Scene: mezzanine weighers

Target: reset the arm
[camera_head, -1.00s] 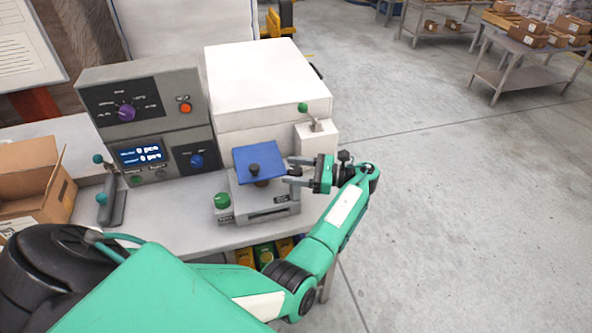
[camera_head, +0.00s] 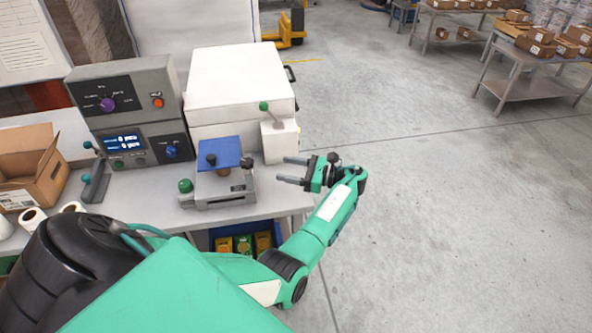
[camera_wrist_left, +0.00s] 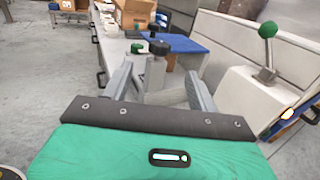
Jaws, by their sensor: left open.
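My left gripper (camera_head: 291,170) is open and empty. It hangs off the right end of the bench, in front of a white block with a green-knobbed lever (camera_head: 279,138). Its fingers point left toward a small grey device with a blue plate (camera_head: 219,154) and a black knob, with a clear gap between. In the left wrist view the two grey fingers (camera_wrist_left: 158,88) are spread, and the blue plate (camera_wrist_left: 180,43) and black knob lie beyond them. The green-knobbed lever (camera_wrist_left: 267,50) stands to the right there. My right gripper is not in view.
A grey control panel (camera_head: 128,100) with a lit display stands at the back left of the bench. A large white box (camera_head: 240,85) is behind the device. An open cardboard box (camera_head: 33,165) is at far left. Open floor (camera_head: 430,210) lies to the right.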

